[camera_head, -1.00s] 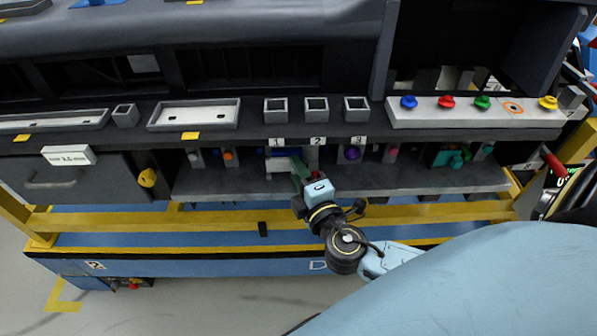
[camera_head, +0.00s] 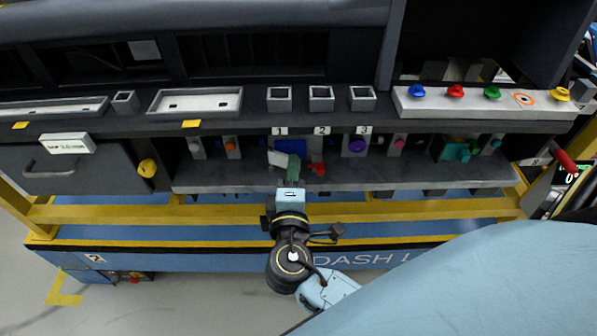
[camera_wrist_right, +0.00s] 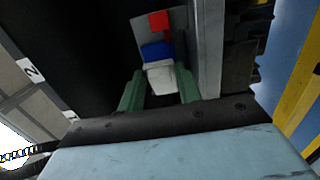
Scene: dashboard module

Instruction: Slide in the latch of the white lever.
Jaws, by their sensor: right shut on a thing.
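The white lever (camera_head: 279,158) is under the dashboard ledge, below the label 1. It also shows in the right wrist view (camera_wrist_right: 160,77) as a white block between my green fingers, with a blue part (camera_wrist_right: 157,51) just beyond it. My right gripper (camera_head: 288,170) reaches in from the front, and its fingers are shut on the white lever. A red part (camera_head: 316,168) is just right of the fingers, and it shows as a red square (camera_wrist_right: 159,21) in the wrist view. The latch cannot be told apart clearly. My left gripper is not in view.
A grey shelf (camera_head: 420,175) runs under the row of knobs, including a purple knob (camera_head: 357,145). The ledge above holds several open square boxes (camera_head: 321,98) and a white button panel (camera_head: 415,105). A yellow rail (camera_head: 130,213) crosses in front.

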